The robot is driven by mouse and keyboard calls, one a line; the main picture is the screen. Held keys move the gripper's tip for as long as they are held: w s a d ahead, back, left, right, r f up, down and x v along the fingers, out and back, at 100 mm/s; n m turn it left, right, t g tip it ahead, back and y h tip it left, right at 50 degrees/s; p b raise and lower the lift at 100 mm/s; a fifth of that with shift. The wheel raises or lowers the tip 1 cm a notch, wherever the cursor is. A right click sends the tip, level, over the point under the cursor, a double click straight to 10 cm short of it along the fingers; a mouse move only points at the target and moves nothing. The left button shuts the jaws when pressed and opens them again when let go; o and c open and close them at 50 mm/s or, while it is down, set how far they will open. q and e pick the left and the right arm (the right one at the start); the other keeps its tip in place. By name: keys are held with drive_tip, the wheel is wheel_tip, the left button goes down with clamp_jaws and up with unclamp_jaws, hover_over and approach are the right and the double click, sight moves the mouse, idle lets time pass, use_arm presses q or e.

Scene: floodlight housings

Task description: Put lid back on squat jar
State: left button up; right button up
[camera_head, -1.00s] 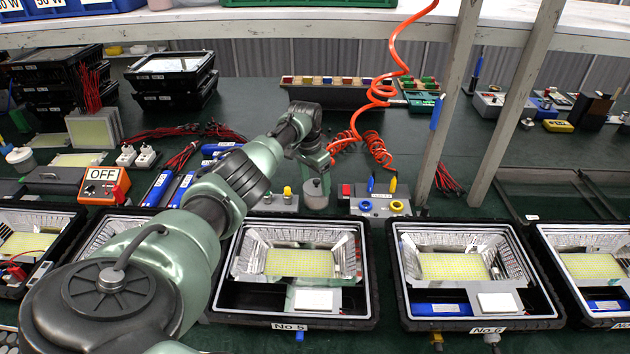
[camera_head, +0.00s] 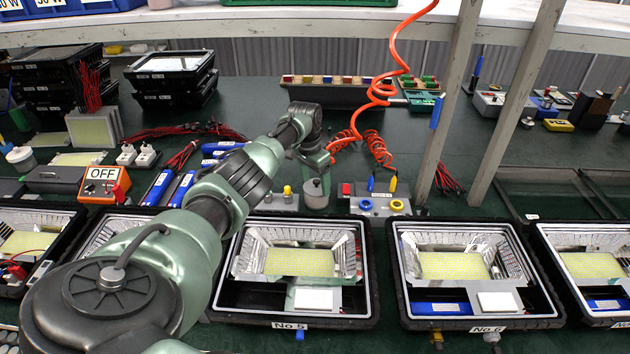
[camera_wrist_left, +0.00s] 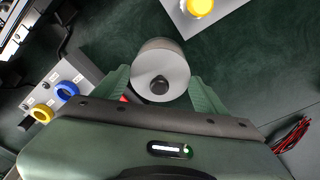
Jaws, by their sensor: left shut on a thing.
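The squat jar (camera_head: 316,201) is a small grey cylinder on the green bench, behind the No 5 housing. Its lid (camera_wrist_left: 161,77) is a grey disc with a black knob, seen from above in the left wrist view. My left gripper (camera_head: 316,172) comes down over the jar from behind. In the left wrist view its green fingers (camera_wrist_left: 162,88) flank the lid and are shut on it. The lid is over the jar and looks level; I cannot tell whether it touches the rim. My right gripper is out of view.
A grey block with a yellow button (camera_head: 287,192) stands close left of the jar. A switch box with blue and yellow rings (camera_head: 380,203) stands to the right. The open No 5 housing (camera_head: 298,322) lies in front. An orange coiled hose (camera_head: 378,90) hangs behind.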

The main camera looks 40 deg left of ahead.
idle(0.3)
use_arm(q)
drive_tip(key=o, duration=1.4)
drive_tip(key=shift+o, duration=0.3)
drive_tip(key=shift+r, duration=0.1)
drive_tip(key=shift+r+p, duration=3.35)
drive_tip(key=shift+r, duration=0.1)
clamp_jaws()
